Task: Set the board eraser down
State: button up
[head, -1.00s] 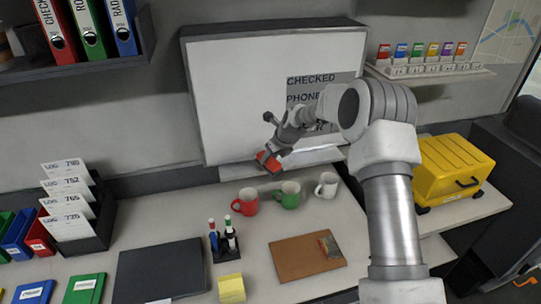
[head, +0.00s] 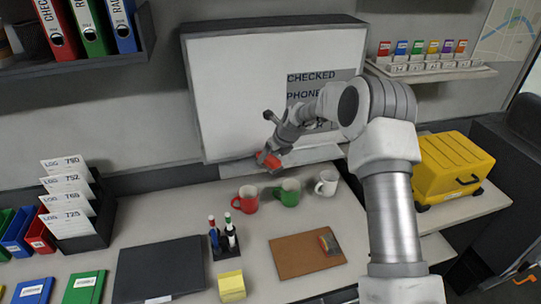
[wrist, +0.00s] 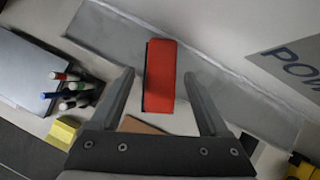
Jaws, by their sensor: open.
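The board eraser (wrist: 160,75) is a red block with a dark side, seen between my fingers in the wrist view. It overlaps the grey ledge under the whiteboard, with its near end over the pale desk surface; contact with the ledge cannot be told. My gripper (wrist: 160,78) is open, one finger on each side of the eraser, with a gap showing at each. In the head view the eraser (head: 268,160) shows as a small red shape at my gripper (head: 272,164), in front of the whiteboard ledge (head: 312,156).
The whiteboard (head: 245,90) stands behind. Red (head: 246,200), green (head: 287,192) and white (head: 326,183) mugs stand below the ledge. A marker holder (head: 224,246), yellow notes (head: 231,287) and a cork board (head: 295,262) lie nearer. A yellow case (head: 448,165) is at right.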

jog(key=s+d+r+n+h+b, duration=0.1)
jog(key=s+d+r+n, duration=0.25)
jog(key=s+r, duration=0.5)
jog(key=s+d+r+n+b, duration=0.15)
jog(key=s+r+n, duration=0.35)
jog(key=r, duration=0.6)
jog(key=s+d+r+n+h, duration=0.1)
jog(key=s+d+n, duration=0.2)
jog(key=s+n, duration=0.3)
jog(key=s+d+r+n, duration=0.1)
jog(key=s+n, duration=0.6)
jog(key=s, duration=0.8)
jog(key=s+d+r+n+h, duration=0.1)
jog(key=s+d+n, duration=0.3)
jog(key=s+n, duration=0.3)
jog(key=s, duration=0.3)
jog(key=shift+s+d+r+t+h+p, duration=0.15)
jog(key=shift+s+d+t+h+p, duration=0.15)
jog(key=shift+p, duration=0.1)
